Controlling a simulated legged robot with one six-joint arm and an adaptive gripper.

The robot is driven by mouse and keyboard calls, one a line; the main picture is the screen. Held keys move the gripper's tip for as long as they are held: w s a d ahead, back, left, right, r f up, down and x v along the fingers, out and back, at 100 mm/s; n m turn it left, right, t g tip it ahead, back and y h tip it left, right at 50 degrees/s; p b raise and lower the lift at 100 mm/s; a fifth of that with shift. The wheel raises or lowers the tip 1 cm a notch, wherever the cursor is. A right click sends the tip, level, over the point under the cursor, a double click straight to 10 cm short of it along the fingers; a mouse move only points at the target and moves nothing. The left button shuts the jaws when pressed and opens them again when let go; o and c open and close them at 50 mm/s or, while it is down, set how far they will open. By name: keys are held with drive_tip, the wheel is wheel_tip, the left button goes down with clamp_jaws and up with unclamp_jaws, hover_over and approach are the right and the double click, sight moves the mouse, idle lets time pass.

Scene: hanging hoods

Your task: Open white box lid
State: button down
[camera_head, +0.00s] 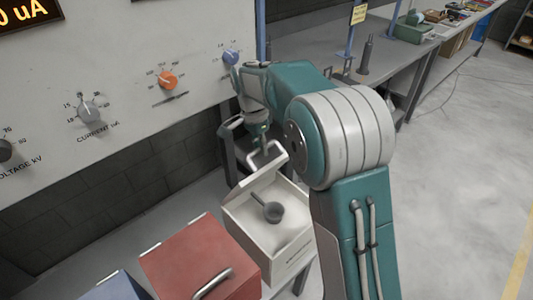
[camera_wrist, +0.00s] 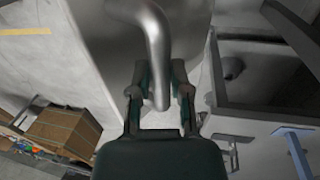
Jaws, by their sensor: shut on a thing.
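The white box (camera_head: 262,252) stands on the bench with its top open, and a dark ladle-like thing (camera_head: 272,211) shows inside. Its white lid (camera_head: 258,181) is raised and tilted up along the box's far side. The lid's metal handle (camera_head: 259,163) points up toward my gripper (camera_head: 258,143). In the wrist view, the bent handle (camera_wrist: 155,50) passes between the two fingers of my gripper (camera_wrist: 160,95), which is shut on it. In the head view the fingertips are small and hard to make out.
A red box (camera_head: 180,255) with a metal handle stands beside the white box, and a blue box (camera_head: 115,288) is at the lower left. A control panel (camera_head: 120,60) with knobs rises behind. Open floor (camera_head: 450,200) lies to the right.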

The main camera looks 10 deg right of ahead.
drive_tip(key=shift+w+a+f, duration=0.15)
drive_tip(key=shift+w+a, duration=0.1)
drive_tip(key=shift+a, duration=0.15)
drive_tip(key=c, duration=0.6)
unclamp_jaws()
drive_tip(key=shift+o, duration=0.2)
drive_tip(key=shift+a, duration=0.1)
drive_tip(key=shift+w, duration=0.1)
wheel_tip(320, 180, up, 10)
